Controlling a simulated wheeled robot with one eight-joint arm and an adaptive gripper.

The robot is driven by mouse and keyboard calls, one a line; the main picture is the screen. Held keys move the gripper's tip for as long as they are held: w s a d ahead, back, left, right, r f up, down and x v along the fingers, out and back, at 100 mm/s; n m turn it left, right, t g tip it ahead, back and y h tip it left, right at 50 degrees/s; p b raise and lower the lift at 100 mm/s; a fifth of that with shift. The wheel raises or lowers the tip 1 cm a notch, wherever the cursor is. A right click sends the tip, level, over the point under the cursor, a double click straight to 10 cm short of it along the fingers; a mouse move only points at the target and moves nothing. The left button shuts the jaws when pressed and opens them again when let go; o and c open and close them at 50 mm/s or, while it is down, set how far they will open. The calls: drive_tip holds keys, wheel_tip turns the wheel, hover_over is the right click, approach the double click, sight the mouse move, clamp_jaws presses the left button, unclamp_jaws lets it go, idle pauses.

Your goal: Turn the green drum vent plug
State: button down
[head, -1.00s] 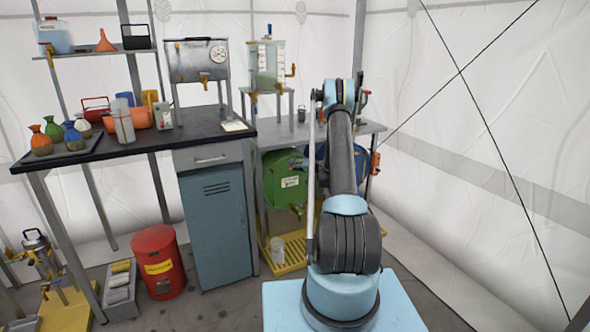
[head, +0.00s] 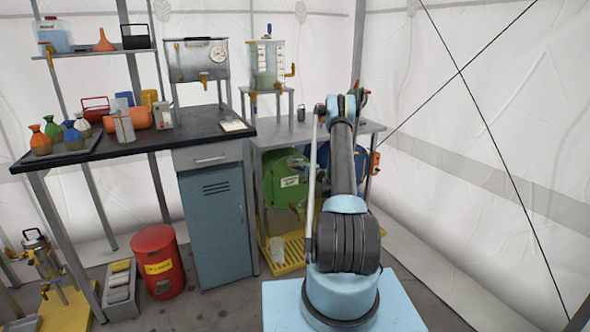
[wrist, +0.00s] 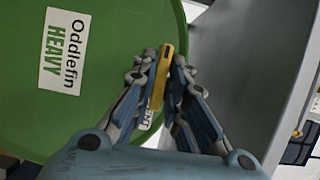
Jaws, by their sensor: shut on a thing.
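The green drum (head: 280,197) lies on its side under the grey bench at the back, its round end facing out, partly hidden by my arm in the head view. In the wrist view the drum's end (wrist: 105,105) fills the left side, with a white "Oddlefin HEAVY" label (wrist: 64,50). The yellow vent plug (wrist: 160,80) stands near the drum's right rim. My gripper (wrist: 166,62) is shut on the plug, one finger on each side of it. The plug's base is partly hidden by the fingers. My gripper is hidden behind my arm in the head view.
A blue drum (head: 349,163) is to the right of the green one. A yellow grated tray (head: 292,256) with a pale cup (head: 277,249) is below. A blue-grey cabinet (head: 216,225) stands to the left.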

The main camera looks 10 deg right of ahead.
drive_tip(key=shift+d+f, duration=0.1)
drive_tip(key=shift+d, duration=0.1)
idle(0.3)
drive_tip(key=c, duration=1.7)
unclamp_jaws()
drive_tip(key=shift+a, duration=0.1)
drive_tip(key=v, duration=1.2)
drive_tip(key=shift+a+f, duration=0.1)
